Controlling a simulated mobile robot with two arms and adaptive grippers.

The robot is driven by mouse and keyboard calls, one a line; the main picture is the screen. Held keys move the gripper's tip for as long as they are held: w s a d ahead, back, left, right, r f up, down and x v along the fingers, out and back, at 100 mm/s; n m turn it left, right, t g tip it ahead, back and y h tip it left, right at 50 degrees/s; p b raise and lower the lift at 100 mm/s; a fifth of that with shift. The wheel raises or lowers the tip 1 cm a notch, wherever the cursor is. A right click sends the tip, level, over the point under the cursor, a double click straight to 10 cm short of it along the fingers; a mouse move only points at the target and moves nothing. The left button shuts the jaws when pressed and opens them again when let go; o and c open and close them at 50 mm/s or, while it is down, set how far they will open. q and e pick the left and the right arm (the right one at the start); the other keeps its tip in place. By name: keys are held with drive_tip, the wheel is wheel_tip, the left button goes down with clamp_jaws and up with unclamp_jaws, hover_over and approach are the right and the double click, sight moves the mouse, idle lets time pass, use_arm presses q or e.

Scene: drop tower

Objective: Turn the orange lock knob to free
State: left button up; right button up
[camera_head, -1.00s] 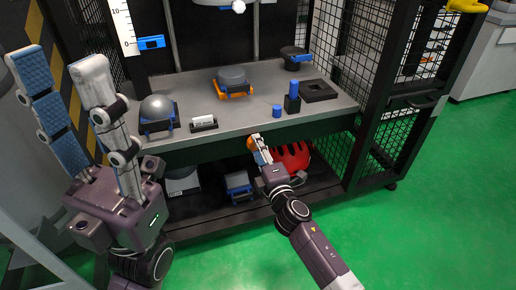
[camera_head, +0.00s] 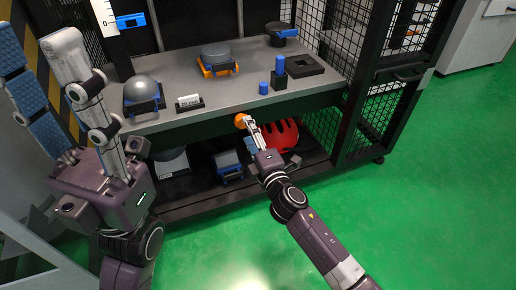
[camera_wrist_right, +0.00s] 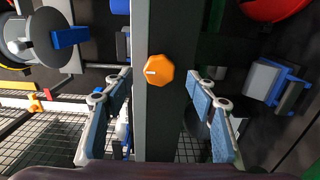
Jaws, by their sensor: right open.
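The orange lock knob (camera_head: 241,120) sits on the dark front edge of the grey bench, below its top. In the right wrist view the orange knob (camera_wrist_right: 158,70) is faceted, with a short white mark pointing left. My right gripper (camera_head: 249,124) is just in front of it. In the wrist view my right gripper's fingers (camera_wrist_right: 160,82) are spread, one on each side of the knob, with clear gaps; no contact shows. My left gripper (camera_head: 35,45) is raised at the left, fingers apart and empty, away from the knob.
A red helmet-like object (camera_head: 283,135) lies on the lower shelf behind my right gripper. On the bench (camera_head: 190,82) stand a grey dome (camera_head: 142,89), an orange-based block (camera_head: 216,56) and a small blue cylinder (camera_head: 263,88). Green floor (camera_head: 420,200) is free at the right.

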drive_tip(key=v, duration=0.8)
drive_tip(key=shift+s, duration=0.25)
